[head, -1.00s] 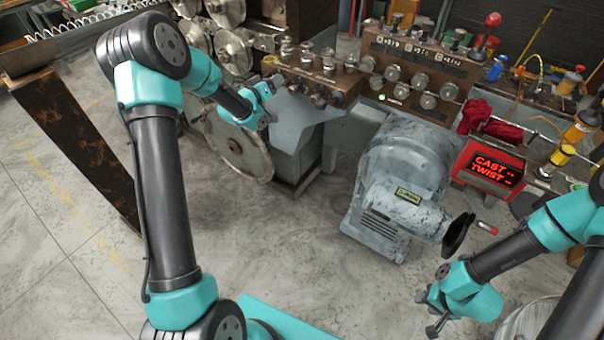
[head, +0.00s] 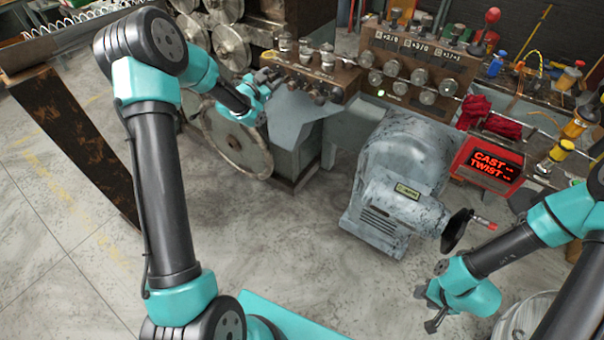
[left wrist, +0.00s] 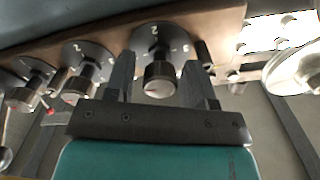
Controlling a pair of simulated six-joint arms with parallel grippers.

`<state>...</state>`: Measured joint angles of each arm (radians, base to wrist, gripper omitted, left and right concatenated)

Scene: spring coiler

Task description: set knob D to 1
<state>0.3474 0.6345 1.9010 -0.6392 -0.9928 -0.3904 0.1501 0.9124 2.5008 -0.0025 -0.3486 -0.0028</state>
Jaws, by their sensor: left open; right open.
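My left gripper (left wrist: 160,76) is open, with one finger on each side of the rightmost of these knobs (left wrist: 158,80). Its dial (left wrist: 160,38) shows a 2 at the top, and a red mark shows low on the knob face. I cannot tell finger contact or read a letter for D. In the head view my left gripper (head: 266,78) is at the left end of the knob panel (head: 322,72). My right gripper (head: 432,308) is open and empty at lower right.
A second panel (head: 425,55) with round dials and labels stands behind. A grey motor housing (head: 395,175) with a hand crank (head: 458,230) stands mid-floor. Large reels (head: 235,140) stand below and behind my left gripper.

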